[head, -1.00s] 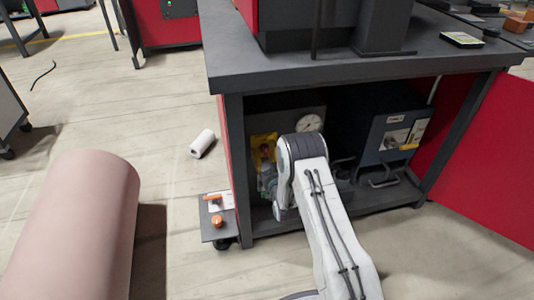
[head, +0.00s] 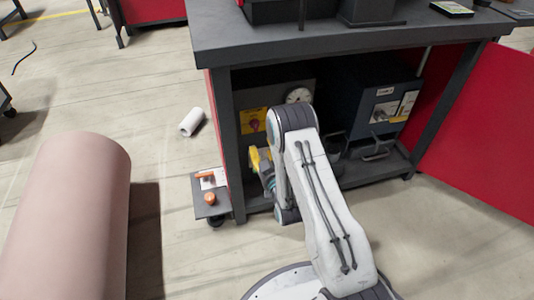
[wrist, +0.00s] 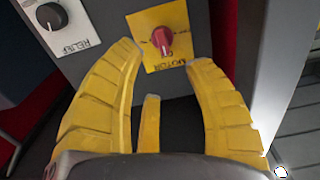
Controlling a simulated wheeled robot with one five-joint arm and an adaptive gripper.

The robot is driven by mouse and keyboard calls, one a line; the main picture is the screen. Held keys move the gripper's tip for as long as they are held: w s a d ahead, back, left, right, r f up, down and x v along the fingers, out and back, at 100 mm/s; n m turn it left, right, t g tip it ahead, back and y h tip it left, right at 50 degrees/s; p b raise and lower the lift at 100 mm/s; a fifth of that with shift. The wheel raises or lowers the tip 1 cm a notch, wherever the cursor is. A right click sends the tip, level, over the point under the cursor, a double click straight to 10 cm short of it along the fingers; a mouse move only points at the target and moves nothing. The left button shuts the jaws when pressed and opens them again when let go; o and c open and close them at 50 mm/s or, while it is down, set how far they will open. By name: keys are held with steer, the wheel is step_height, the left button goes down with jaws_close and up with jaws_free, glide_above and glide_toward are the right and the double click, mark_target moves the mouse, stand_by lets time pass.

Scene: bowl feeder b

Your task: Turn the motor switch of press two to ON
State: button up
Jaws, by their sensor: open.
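The motor switch (wrist: 163,40) is a red rotary knob on a yellow plate (wrist: 180,17) marked MOTOR in the wrist view. Its position marks are too small to read. In the head view the yellow plate (head: 252,114) shows on the front of a grey unit under the bench. My gripper (wrist: 166,56) has yellow fingers, spread open and empty. In the wrist view the switch lies between and just beyond the fingertips; contact is not visible. In the head view my gripper (head: 259,160) is below the plate, partly hidden by my arm.
A black knob (wrist: 50,15) labelled RELIEF is left of the plate. A dial gauge (head: 299,96) and a dark blue unit (head: 385,97) are under the bench (head: 330,48). A small shelf (head: 209,207) juts out by the bench leg. A large pink cylinder (head: 72,215) stands left.

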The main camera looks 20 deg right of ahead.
steer(key=shift+s, duration=1.2)
steer(key=shift+s, duration=0.1)
